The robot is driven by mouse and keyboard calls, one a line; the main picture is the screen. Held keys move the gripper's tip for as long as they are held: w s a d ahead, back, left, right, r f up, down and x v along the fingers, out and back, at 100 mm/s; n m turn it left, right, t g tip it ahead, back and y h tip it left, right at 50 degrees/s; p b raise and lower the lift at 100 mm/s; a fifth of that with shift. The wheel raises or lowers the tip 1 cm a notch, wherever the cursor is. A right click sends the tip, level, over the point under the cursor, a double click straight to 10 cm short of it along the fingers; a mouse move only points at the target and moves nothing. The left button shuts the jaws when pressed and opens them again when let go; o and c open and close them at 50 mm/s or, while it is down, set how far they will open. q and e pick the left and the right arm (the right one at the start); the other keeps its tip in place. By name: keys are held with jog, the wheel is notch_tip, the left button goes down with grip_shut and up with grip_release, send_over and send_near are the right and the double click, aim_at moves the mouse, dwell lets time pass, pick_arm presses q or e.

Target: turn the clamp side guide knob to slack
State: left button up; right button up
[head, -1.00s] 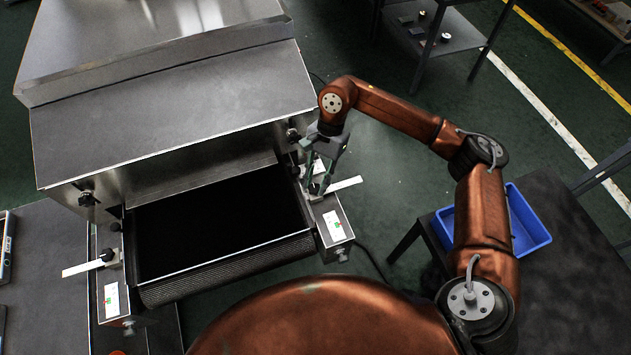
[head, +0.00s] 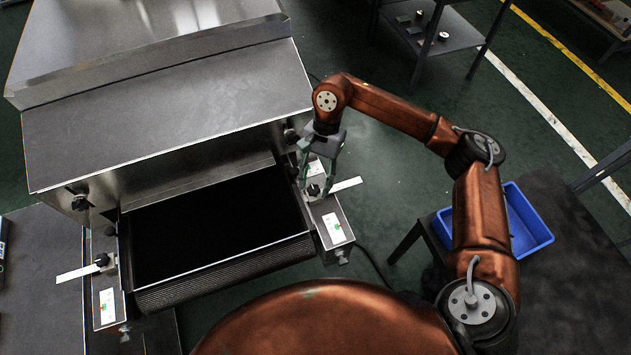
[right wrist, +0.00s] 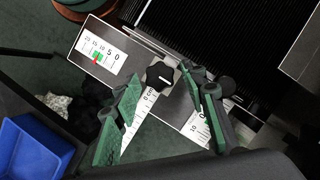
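The clamp side guide knob (right wrist: 160,76) is a black star-shaped knob with a pale mark on top, on the metal guide block at the dryer mouth's right side. In the head view the knob (head: 313,190) is partly hidden by my right gripper (head: 317,180). That gripper is open above it. In the right wrist view the green fingertips of the right gripper (right wrist: 158,76) stand on either side of the knob, with gaps visible. A white scale strip (right wrist: 140,112) runs beneath. My left gripper is not in view.
A matching knob (head: 102,260) and scale strip (head: 77,273) sit on the dryer's left side. The dark belt (head: 215,225) lies between the guides. A blue bin (head: 532,238) stands on a dark table at right. Open floor lies right of the dryer.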

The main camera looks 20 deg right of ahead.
jog(key=shift+r, duration=0.15)
jog(key=v, duration=1.1)
jog(key=shift+w+d+r, duration=0.1)
jog(key=shift+d+r, duration=0.1)
jog(key=shift+r, duration=0.1)
